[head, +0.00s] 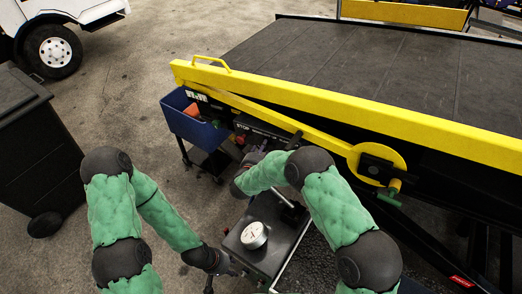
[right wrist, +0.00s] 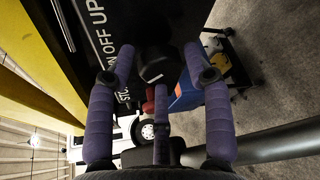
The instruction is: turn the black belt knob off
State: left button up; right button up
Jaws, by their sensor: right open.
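The dark control panel (head: 262,127) is on the side of the belt loader under the yellow rail, and its white lettering shows in the right wrist view (right wrist: 97,25). A dark rounded knob (right wrist: 151,73) stands out of the panel, between my right fingertips in that picture; I take it as the black belt knob. Which way it is turned cannot be read. My right gripper (right wrist: 160,62) is open, its fingers spread on both sides of the knob, with no clear contact. In the head view it partly hides the panel. My left gripper (head: 226,266) is low, away from the panel.
A red button (right wrist: 148,107) sits close to the knob. A blue bin (head: 194,124) stands left of the panel. A yellow arm with a round plate (head: 402,160) crosses the loader's side. A gauge (head: 253,235) sits on a box below. A black wheeled bin (head: 35,150) is left.

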jog(key=c, duration=0.8)
jog(key=shift+c, duration=0.2)
jog(key=shift+s+d+f+m+t+y+b, duration=0.15)
jog(key=shift+m+t+b, duration=0.5)
jog(key=shift+m+b, duration=0.85)
jog(key=shift+f+m+t+y+b, duration=0.25)
jog(key=shift+m+t+b, duration=0.4)
jog(key=shift+m+b, duration=0.85)
jog(key=o, duration=0.8)
jog(key=shift+d, duration=0.1)
